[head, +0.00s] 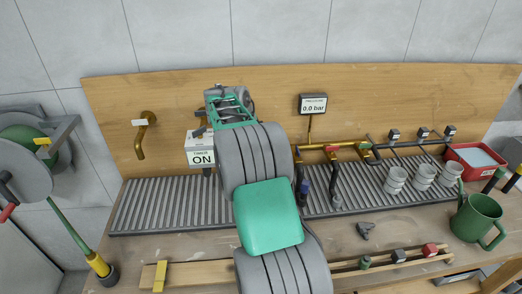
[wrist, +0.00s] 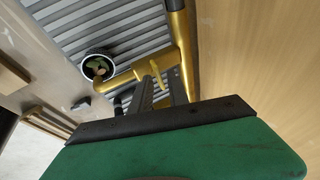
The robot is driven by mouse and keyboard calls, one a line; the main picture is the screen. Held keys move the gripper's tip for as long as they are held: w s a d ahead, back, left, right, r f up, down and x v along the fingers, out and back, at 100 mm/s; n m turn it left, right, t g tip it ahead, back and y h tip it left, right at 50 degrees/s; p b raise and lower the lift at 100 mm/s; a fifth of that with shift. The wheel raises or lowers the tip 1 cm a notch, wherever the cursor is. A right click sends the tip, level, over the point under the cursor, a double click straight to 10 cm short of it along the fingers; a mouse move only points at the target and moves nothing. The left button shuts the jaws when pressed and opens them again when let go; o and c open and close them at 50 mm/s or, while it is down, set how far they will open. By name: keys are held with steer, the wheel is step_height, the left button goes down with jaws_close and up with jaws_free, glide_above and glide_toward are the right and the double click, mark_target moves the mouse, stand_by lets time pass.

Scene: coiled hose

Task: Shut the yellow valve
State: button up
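A brass pipe manifold (head: 345,146) runs along the wooden backboard right of my arm, with a red handle (head: 331,149) and a green one (head: 365,146) on it. I cannot clearly pick out a yellow valve handle there; my arm may hide part of the row. My gripper (head: 228,100) is at the backboard, above and right of the white timer box, its fingertips hidden in the head view. In the wrist view, dark finger-like parts (wrist: 160,92) reach toward brass pipework (wrist: 183,50). Contact and finger opening cannot be judged.
A white timer box (head: 201,150) reads ON; a gauge (head: 314,104) reads 0.0 bar. A brass tap (head: 143,135) is at left. Grey cups (head: 395,180), a green watering can (head: 479,218) and a red tray (head: 461,172) stand right. A hose reel (head: 25,170) is far left.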

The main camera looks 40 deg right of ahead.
step_height(320, 180, up, 6)
steer(key=p, duration=0.3)
steer(key=shift+r, duration=0.1)
stand_by(0.3)
